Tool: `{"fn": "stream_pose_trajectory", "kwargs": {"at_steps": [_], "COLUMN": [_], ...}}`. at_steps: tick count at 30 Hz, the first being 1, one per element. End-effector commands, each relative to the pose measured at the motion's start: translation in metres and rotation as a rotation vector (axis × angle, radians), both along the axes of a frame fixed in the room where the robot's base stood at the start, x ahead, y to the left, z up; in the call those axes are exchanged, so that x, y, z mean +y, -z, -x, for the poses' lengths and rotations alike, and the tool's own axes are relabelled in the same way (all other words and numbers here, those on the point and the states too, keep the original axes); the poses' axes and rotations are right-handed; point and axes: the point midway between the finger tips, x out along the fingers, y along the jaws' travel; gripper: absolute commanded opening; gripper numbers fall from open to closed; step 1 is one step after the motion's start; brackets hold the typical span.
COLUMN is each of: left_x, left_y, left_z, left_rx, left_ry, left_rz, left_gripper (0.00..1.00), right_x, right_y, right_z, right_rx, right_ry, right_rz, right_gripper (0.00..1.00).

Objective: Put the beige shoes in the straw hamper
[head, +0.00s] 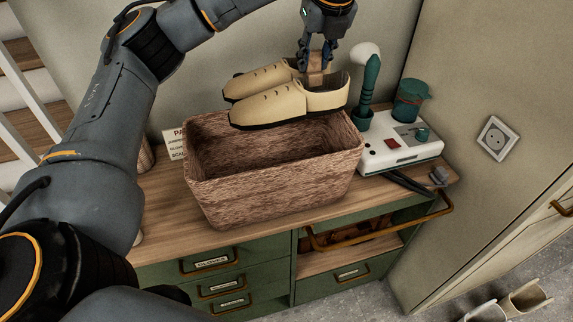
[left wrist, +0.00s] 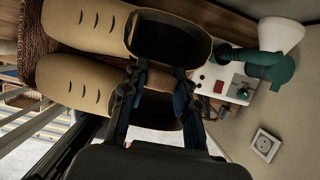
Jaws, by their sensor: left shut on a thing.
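The beige shoes (head: 288,98) are a pair with dark soles, held side by side above the straw hamper, toes to the left. The straw hamper (head: 275,188) is a brown woven open box on the wooden bench top, and its visible inside looks empty. My left gripper (head: 316,68) is shut on the shoes near their heels, over the hamper's back right part. In the left wrist view the beige shoes (left wrist: 85,50) fill the upper left, with the gripper's fingers (left wrist: 158,100) at the heel end. A bit of the hamper's rim (left wrist: 30,40) shows behind them. My right gripper is not in view.
A small sign (head: 174,145) is behind the hamper's left end. The green drawer cabinet (head: 220,275) is below; a wall is close behind.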

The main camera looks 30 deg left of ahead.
Motion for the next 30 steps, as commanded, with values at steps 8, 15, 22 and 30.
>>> {"fn": "stream_pose_trajectory", "kwargs": {"at_steps": [8,15,22,30], "left_x": [-0.001,-0.001,0.0,-0.001], "left_y": [0.067,0.125,0.18,0.225], "left_z": [0.002,0.003,0.003,0.002], "left_rx": [0.008,0.007,0.006,0.001], "left_ry": [0.002,0.0,-0.001,-0.001], "left_rz": [0.003,0.002,-0.001,0.0], "left_gripper": [0.0,0.0,0.0,0.0], "right_x": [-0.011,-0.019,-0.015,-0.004], "right_y": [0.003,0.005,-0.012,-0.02], "right_z": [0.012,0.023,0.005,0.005], "right_rx": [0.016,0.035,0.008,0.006], "right_ry": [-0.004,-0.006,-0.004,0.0], "right_rz": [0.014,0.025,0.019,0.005], "right_gripper": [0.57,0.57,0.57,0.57]}}
